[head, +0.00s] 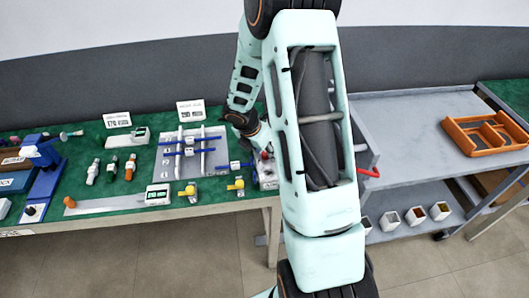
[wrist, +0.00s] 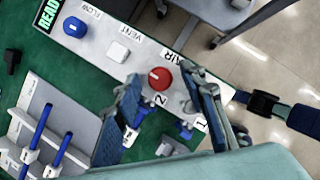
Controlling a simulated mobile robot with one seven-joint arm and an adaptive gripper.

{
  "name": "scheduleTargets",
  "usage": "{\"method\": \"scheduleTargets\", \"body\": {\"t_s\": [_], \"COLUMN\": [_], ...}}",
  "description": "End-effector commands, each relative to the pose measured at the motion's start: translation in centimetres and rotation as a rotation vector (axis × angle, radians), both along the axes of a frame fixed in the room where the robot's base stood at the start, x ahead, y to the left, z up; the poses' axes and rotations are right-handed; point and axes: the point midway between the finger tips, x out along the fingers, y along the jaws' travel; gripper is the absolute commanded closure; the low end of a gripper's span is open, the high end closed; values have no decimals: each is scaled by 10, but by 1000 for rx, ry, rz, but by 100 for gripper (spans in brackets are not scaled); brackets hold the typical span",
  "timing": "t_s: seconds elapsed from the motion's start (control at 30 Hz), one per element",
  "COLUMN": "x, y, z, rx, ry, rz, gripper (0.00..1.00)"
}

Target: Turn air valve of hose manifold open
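The air valve (wrist: 159,77) is a round red knob with a white mark, beside the AIR lettering in the wrist view. It sits on a pale panel (wrist: 100,36) of the hose manifold. My gripper (wrist: 168,86) is open, with one finger to the left of the red knob and the other to its right. I see clear gaps between the knob and the fingers, and cannot tell how high the fingertips are above the panel. In the head view my arm hides most of the panel; a small part (head: 266,172) shows at the arm's left edge.
The panel also carries a blue FLOW knob (wrist: 75,27), a white VENT button (wrist: 117,51) and a READY display (wrist: 46,15). A rack with blue-handled bars (head: 192,150) stands left on the green bench. A grey cart (head: 410,115) stands right.

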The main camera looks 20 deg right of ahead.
Motion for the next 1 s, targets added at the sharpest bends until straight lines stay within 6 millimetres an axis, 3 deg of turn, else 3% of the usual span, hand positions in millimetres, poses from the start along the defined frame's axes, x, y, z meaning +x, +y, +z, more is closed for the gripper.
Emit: {"method": "scheduleTargets", "body": {"t_s": [0.23,0.6,1.0], "x": [0,0,1], "y": [0,0,0], "z": [0,0,0], "rx": [-1,-1,0], "ry": [0,0,-1], "rz": [0,0,-73], "gripper": [62,100,100]}}
